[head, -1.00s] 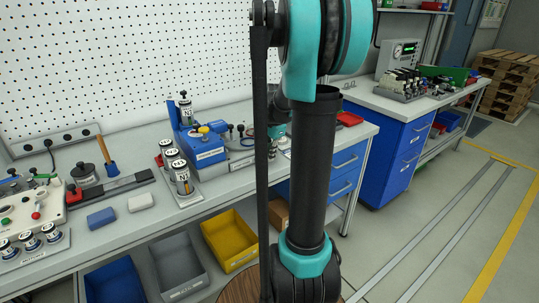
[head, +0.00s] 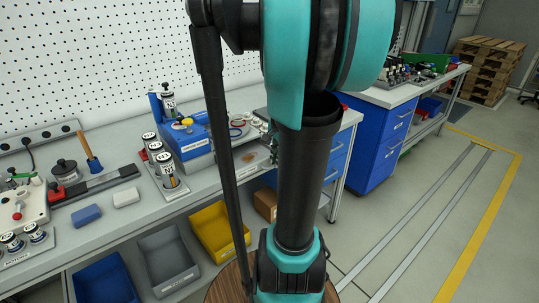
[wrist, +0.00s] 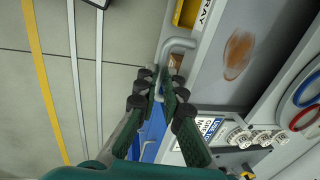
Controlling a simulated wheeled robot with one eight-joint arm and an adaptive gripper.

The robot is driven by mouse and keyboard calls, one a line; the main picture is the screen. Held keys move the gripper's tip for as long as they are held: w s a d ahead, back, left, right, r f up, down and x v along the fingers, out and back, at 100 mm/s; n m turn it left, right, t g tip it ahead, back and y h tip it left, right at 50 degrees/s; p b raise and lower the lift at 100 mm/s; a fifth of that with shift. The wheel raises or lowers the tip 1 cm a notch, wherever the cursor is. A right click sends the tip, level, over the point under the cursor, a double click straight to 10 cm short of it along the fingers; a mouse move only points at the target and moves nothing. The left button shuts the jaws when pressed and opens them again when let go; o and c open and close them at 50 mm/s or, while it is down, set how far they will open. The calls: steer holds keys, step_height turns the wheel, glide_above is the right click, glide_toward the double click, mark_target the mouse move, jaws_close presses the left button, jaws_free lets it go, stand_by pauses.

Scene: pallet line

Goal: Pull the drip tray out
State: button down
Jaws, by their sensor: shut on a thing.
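The drip tray (wrist: 214,82) is a shallow grey tray with a brown stain (wrist: 238,54) on its floor. In the head view my arm hides most of the gripper and handle.
A blue machine (head: 188,138) stands on the bench beside the tray. Small labelled canisters (head: 166,170) stand to its left. Yellow (head: 216,229) and grey (head: 168,260) bins sit below. The floor (head: 420,200) to the right is clear.

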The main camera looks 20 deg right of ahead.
steer(key=c, duration=1.9)
jaws_free()
steer(key=shift+r, duration=0.1)
step_height(320, 180, up, 12)
steer(key=s, duration=0.2)
steer(key=shift+d+f, duration=0.2)
steer(key=shift+d, duration=0.1)
